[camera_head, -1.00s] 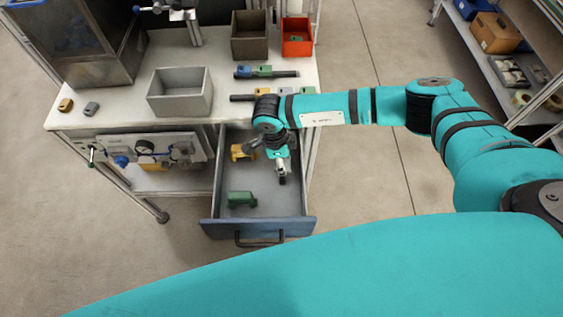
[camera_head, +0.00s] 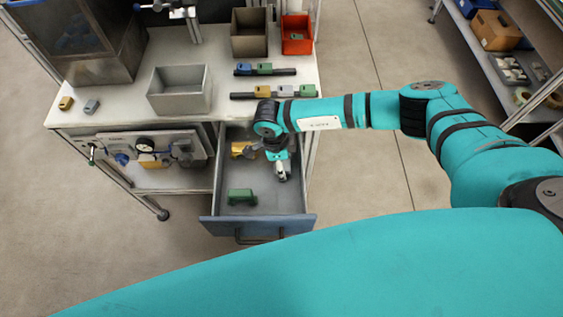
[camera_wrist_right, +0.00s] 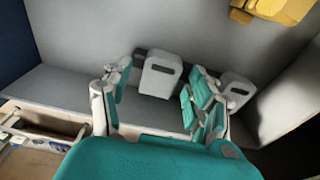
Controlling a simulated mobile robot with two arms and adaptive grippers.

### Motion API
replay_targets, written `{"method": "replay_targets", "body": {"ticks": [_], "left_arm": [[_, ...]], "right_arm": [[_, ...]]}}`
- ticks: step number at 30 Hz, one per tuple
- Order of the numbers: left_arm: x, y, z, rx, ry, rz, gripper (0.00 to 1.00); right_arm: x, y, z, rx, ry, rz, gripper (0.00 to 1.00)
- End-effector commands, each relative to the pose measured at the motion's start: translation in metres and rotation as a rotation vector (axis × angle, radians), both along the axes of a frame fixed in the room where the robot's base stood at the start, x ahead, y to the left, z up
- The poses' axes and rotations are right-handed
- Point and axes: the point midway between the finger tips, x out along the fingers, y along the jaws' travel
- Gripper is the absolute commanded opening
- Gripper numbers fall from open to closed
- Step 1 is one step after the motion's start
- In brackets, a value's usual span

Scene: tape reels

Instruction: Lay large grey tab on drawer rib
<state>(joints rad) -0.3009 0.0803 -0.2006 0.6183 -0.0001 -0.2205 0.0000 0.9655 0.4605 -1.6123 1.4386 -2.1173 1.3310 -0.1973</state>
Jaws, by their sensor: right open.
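My right gripper (camera_head: 282,176) is down inside the open drawer (camera_head: 262,229). In the right wrist view its teal fingers (camera_wrist_right: 155,105) are apart. A pale grey tab (camera_wrist_right: 160,76) with a slot in its end lies between and just beyond them; I see no clear contact. A second grey piece (camera_wrist_right: 238,84) is partly hidden behind the right-hand finger. In the head view the gripper hides much of this spot. My left gripper is not in view.
A green tab (camera_head: 242,197) lies near the drawer front and a yellow tab (camera_head: 240,149) farther back. The drawer walls stand close around the gripper. The bench (camera_head: 225,100) above holds rails with coloured tabs, a grey box (camera_head: 180,98), a brown box (camera_head: 249,43) and a red bin (camera_head: 297,45).

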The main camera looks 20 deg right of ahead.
Motion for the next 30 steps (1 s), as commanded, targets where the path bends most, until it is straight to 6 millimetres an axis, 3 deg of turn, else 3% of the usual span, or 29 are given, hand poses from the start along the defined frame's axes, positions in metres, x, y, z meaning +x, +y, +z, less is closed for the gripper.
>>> {"method": "replay_targets", "body": {"ticks": [5,18,24,30], "left_arm": [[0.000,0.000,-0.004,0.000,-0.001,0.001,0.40],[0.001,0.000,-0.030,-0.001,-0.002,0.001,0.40],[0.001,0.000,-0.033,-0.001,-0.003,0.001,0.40],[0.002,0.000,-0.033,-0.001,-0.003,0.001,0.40]], "right_arm": [[0.002,0.002,0.015,0.002,-0.005,-0.001,0.59],[0.005,0.012,0.101,0.001,-0.004,0.000,0.59],[0.005,0.014,0.119,0.001,-0.001,-0.001,0.59],[0.004,0.014,0.121,0.000,0.000,-0.001,0.59]]}}
